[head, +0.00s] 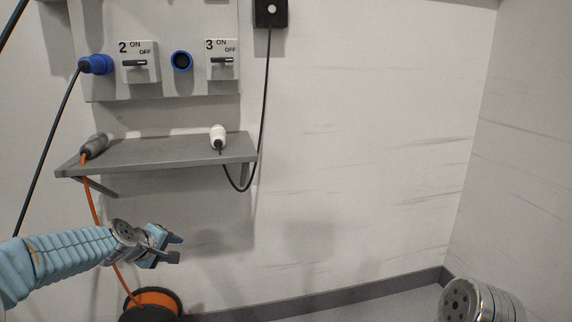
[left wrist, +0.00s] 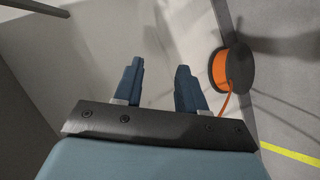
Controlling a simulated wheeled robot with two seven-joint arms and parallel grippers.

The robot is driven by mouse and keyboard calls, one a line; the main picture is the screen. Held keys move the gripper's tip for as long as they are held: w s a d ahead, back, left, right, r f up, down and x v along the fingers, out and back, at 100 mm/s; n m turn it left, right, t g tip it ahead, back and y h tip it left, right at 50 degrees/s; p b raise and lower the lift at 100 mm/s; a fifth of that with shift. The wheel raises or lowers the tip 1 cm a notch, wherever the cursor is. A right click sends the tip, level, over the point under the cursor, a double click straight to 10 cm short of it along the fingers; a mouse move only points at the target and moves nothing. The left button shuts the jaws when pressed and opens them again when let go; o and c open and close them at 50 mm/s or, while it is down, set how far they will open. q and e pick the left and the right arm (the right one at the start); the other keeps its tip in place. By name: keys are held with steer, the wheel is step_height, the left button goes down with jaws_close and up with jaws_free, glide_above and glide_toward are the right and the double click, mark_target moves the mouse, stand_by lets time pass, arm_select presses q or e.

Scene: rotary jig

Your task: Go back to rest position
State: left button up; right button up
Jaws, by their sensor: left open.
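My left gripper (head: 176,248) is open and empty, in front of the wall below the grey shelf (head: 165,154). In the left wrist view, its two blue fingers (left wrist: 158,85) stand apart with nothing between them. My right gripper does not show. At the lower right of the head view, a round metal part (head: 470,300) of my own right arm shows at the edge.
On the shelf lie a grey connector (head: 95,146) with an orange cable and a white connector (head: 218,137) with a black cable. Above is a panel with switches (head: 140,62) and a blue plug (head: 97,65). An orange cable reel (head: 152,303) stands below; the right side is clear.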

arm_select(q)
steer(key=s+d+f+m+g, duration=0.2)
steer(key=s+d+f, duration=0.2)
steer(key=f, duration=0.5)
steer(key=s+d+f+m+g, duration=0.1)
steer(key=s+d+f, duration=0.25)
steer(key=f, duration=0.55)
steer(key=s+d+f+m+g, duration=0.2)
steer(key=s+d+f, duration=0.15)
steer(key=f, duration=0.55)
steer(key=s+d+f+m+g+h, duration=0.1)
steer(key=s+d+f, duration=0.3)
steer(key=s, duration=0.7)
steer(key=s+d+f+m+g, duration=0.3)
steer(key=s+f, duration=0.5)
steer(key=s, duration=0.4)
steer(key=shift+s+d+m+g+h, duration=0.3)
steer(key=shift+d+m+h, duration=0.15)
steer(key=shift+d, duration=0.3)
